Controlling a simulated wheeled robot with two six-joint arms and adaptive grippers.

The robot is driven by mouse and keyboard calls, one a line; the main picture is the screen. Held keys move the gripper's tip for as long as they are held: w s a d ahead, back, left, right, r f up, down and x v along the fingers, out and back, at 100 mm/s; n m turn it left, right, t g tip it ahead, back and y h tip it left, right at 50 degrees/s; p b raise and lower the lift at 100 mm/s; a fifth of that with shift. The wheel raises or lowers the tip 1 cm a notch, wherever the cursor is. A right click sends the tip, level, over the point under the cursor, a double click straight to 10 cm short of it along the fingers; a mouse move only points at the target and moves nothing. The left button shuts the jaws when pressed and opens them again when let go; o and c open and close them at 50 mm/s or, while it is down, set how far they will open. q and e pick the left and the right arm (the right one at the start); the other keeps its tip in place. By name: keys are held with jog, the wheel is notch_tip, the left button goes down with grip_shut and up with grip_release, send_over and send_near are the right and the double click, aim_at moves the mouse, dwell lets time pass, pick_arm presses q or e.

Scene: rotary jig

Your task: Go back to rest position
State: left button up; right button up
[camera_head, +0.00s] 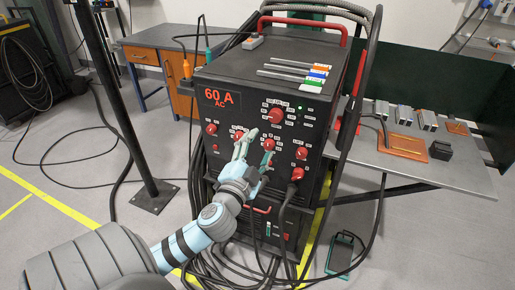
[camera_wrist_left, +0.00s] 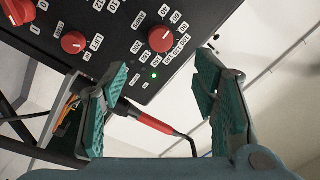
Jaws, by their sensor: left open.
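My left gripper (camera_head: 254,155) is in front of the black welding machine (camera_head: 320,142), near the red knobs on its panel. Its two teal fingers are spread apart with nothing between them. In the left wrist view the open left gripper (camera_wrist_left: 165,105) faces the panel, with a large red knob (camera_wrist_left: 162,39), a smaller red knob (camera_wrist_left: 73,42) and a lit green light (camera_wrist_left: 154,76) beyond it. I cannot tell whether a finger touches the panel. The machine front reads "60 A AC". My right gripper is not in view.
A grey metal table (camera_head: 465,178) with an orange plate (camera_head: 402,147) stands on the right. A black post (camera_head: 118,110) rises on the left. Cables lie on the floor around the machine. A foot pedal (camera_head: 341,254) lies at front right. A workbench (camera_head: 160,50) stands behind.

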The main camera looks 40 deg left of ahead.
pick_arm(q)
jog(key=s+a+f+n+g+h+p, duration=0.15)
jog(key=s+f+g, duration=0.25)
jog(key=f, duration=1.2)
jog(key=s+a+f+g+h+p, duration=0.1)
jog(key=s+a+f+g, duration=0.2)
jog(key=f, duration=1.3)
jog(key=s+d+f+n+g+h+p, duration=0.1)
jog(key=s+d+f+g, duration=0.15)
jog(key=s+f, duration=0.4)
jog(key=s+d+f+n+g+h+p, duration=0.1)
jog(key=s+d+f+g, duration=0.15)
jog(key=s+f, duration=0.4)
jog(key=s+d+f+n+g+p, duration=0.1)
jog(key=s+d+f+g, duration=0.1)
jog(key=s+d, duration=0.3)
jog(key=s+d+f+n+g+h+p, duration=0.1)
jog(key=s+d, duration=0.4)
jog(key=s, duration=0.8)
jog(key=shift+s+d+f+g, duration=0.15)
jog(key=shift+s+f+g, duration=0.15)
jog(key=shift+f+g, duration=0.25)
